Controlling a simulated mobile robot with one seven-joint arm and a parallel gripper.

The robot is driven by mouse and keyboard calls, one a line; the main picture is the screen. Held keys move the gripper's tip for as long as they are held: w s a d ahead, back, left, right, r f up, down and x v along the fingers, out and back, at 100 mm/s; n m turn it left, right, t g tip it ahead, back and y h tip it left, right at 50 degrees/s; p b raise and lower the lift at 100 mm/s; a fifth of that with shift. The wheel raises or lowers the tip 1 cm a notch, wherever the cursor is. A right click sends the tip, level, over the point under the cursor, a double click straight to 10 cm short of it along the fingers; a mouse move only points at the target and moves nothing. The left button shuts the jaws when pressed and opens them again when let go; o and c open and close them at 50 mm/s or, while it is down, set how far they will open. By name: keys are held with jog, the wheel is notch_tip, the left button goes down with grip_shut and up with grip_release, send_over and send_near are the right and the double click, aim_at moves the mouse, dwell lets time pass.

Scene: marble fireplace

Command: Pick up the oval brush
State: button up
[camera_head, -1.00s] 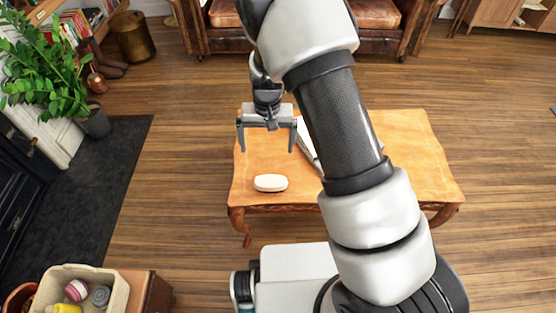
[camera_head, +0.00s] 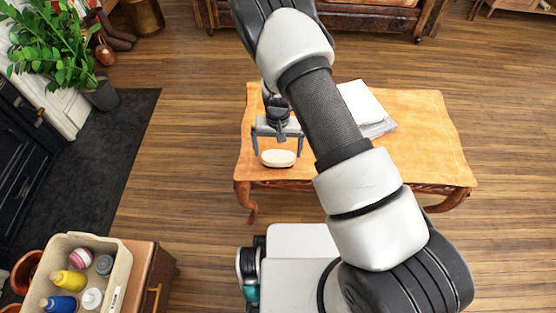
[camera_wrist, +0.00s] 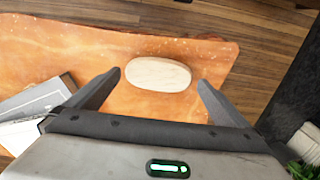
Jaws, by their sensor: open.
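The oval brush (camera_head: 278,158) is a pale, cream-coloured oval block lying near the front left edge of the wooden table (camera_head: 425,130). In the wrist view the oval brush (camera_wrist: 158,74) shows a light wood-like top and lies ahead of my gripper, between the lines of its two fingers. My gripper (camera_head: 277,148) is open and empty, just above and around the brush in the head view. In the wrist view my gripper (camera_wrist: 155,88) has its fingertips spread on either side, apart from the brush.
A white book or stack of papers (camera_head: 362,103) lies on the table, partly behind my arm. A bin (camera_head: 118,270) with several bottles and a striped ball stands at the lower left. A potted plant (camera_head: 52,50) and a leather sofa (camera_head: 350,17) are farther back.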

aim_at(278, 158)
jog(key=f, duration=0.1)
jog(key=f+b, duration=0.1)
jog(key=f, duration=0.3)
jog(key=shift+s+f+b, duration=0.1)
jog(key=shift+s+b, duration=0.15)
jog(key=shift+b, duration=0.05)
jog(key=c, duration=0.8)
notch_tip(278, 158, up, 10)
jog(key=p, duration=0.2)
jog(key=shift+p, duration=0.35)
